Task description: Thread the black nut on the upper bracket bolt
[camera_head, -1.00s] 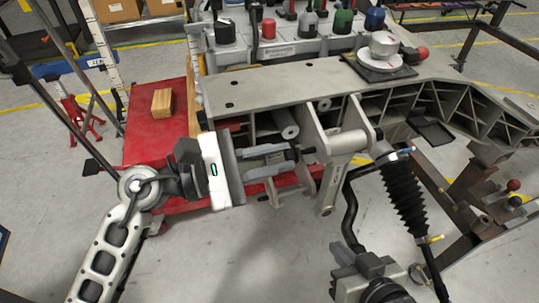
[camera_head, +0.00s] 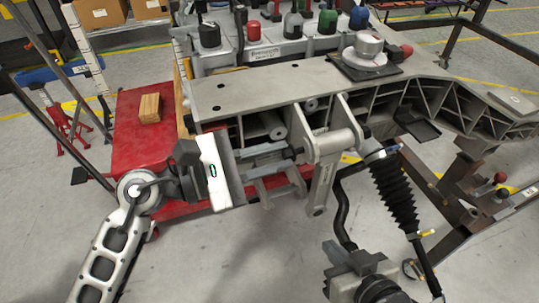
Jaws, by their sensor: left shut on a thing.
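My left gripper (camera_head: 290,155) is shut and its fingers point right at the grey bracket (camera_head: 313,147) on the chassis front. A small dark piece at its fingertips, likely the black nut (camera_head: 298,150), is mostly hidden by the fingers. It is close to the left face of the bracket; I cannot tell whether it touches. The bracket has two upright plates with a round cross piece between them and a lower arm (camera_head: 321,187) hanging down. I cannot make out the bolt itself or its threads.
The grey chassis beam (camera_head: 270,98) runs along the back of the bracket. A red table (camera_head: 130,135) with a wooden block (camera_head: 150,108) is at left.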

